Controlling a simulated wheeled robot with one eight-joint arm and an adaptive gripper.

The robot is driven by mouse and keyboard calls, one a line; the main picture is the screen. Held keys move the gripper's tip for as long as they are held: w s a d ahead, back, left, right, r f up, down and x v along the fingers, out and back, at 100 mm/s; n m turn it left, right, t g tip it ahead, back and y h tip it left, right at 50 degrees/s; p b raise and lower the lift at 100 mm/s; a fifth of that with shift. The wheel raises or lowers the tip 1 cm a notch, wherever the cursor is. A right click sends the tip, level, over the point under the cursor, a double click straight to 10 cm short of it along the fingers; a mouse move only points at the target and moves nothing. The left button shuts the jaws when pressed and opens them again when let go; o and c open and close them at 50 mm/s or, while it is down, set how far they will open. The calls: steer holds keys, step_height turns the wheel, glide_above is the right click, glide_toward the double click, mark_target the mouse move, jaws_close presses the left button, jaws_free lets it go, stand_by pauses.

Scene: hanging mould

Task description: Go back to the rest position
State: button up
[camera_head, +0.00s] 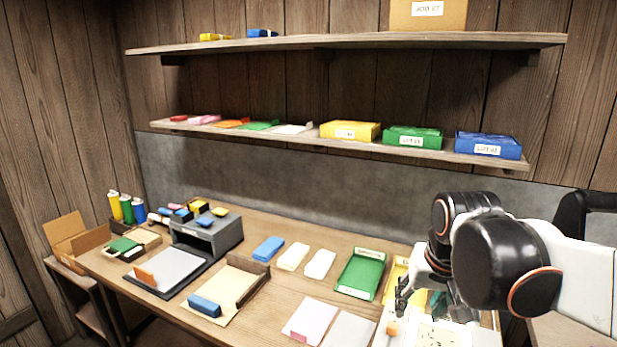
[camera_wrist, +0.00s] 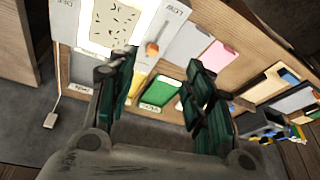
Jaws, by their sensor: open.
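My gripper (camera_head: 402,296) hangs at the right end of the workbench (camera_head: 240,270), in front of the yellow tray (camera_head: 396,275). In the wrist view my gripper (camera_wrist: 165,100) shows its two dark green finger pads spread wide apart with nothing between them. Beyond the fingers, the wrist view shows a green tray (camera_wrist: 160,92) on the bench and a lit white panel with dark specks (camera_wrist: 115,20). My arm hides part of the bench's right end in the head view.
A grey box (camera_head: 207,237) stands at left. Two wall shelves (camera_head: 340,145) hold coloured boxes above. The air between bench and lower shelf is clear.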

steer(key=s+a+f+n+t, duration=0.1)
steer(key=s+f+n+t, duration=0.1)
steer(key=s, duration=1)
steer(key=shift+s+t, duration=0.2)
steer(key=shift+t, duration=0.4)
steer(key=shift+f, duration=0.1)
stand_by(0.9)
